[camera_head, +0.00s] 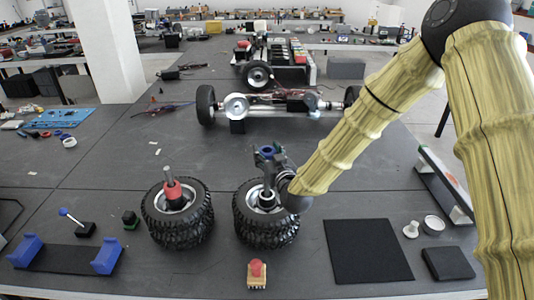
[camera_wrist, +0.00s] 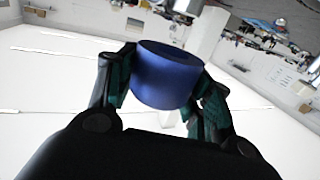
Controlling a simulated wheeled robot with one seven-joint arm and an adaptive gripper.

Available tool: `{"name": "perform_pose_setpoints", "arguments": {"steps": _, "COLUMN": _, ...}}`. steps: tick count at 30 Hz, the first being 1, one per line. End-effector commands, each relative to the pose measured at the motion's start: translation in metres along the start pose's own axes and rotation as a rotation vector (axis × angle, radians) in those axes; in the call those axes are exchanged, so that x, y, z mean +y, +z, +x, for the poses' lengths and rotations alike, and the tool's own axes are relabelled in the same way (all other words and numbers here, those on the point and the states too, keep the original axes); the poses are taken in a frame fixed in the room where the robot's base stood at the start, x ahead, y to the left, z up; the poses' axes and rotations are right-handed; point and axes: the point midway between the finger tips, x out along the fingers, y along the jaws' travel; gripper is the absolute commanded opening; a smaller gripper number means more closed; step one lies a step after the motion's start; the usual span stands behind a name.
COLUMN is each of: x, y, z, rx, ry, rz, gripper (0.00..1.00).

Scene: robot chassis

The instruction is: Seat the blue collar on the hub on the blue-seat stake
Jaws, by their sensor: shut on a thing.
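My gripper (camera_head: 270,158) is shut on the blue collar (camera_head: 267,150), above the right wheel (camera_head: 266,226). In the wrist view the blue collar (camera_wrist: 166,76) sits between my two fingers (camera_wrist: 165,85), tilted in that picture. The right wheel lies flat with a pale metal hub (camera_head: 265,200) and an upright stake (camera_head: 267,184) at its centre. The collar is over or near the stake's top; I cannot tell whether the stake has entered it. Any blue seat on the stake is too small or hidden to make out.
The left wheel (camera_head: 178,220) carries a red collar (camera_head: 173,191) around its stake. A red-topped button (camera_head: 257,270) stands in front. A black mat (camera_head: 368,251) lies at right, blue end blocks (camera_head: 106,254) at left. The axle chassis (camera_head: 285,105) stands behind.

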Motion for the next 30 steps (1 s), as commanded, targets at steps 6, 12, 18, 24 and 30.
{"name": "perform_pose_setpoints", "arguments": {"steps": 6, "x": 0.000, "y": 0.020, "z": 0.001, "rx": 0.000, "ry": 0.000, "rz": 0.000, "gripper": 0.26}}
{"name": "perform_pose_setpoints", "arguments": {"steps": 12, "x": 0.000, "y": 0.035, "z": 0.002, "rx": 0.000, "ry": 0.000, "rz": 0.001, "gripper": 0.26}}
{"name": "perform_pose_setpoints", "arguments": {"steps": 18, "x": 0.000, "y": 0.050, "z": 0.003, "rx": 0.000, "ry": 0.000, "rz": 0.000, "gripper": 0.26}}
{"name": "perform_pose_setpoints", "arguments": {"steps": 24, "x": -0.001, "y": 0.065, "z": 0.003, "rx": 0.000, "ry": -0.001, "rz": 0.000, "gripper": 0.26}}
{"name": "perform_pose_setpoints", "arguments": {"steps": 30, "x": -0.001, "y": 0.080, "z": 0.004, "rx": 0.000, "ry": -0.001, "rz": 0.000, "gripper": 0.26}}
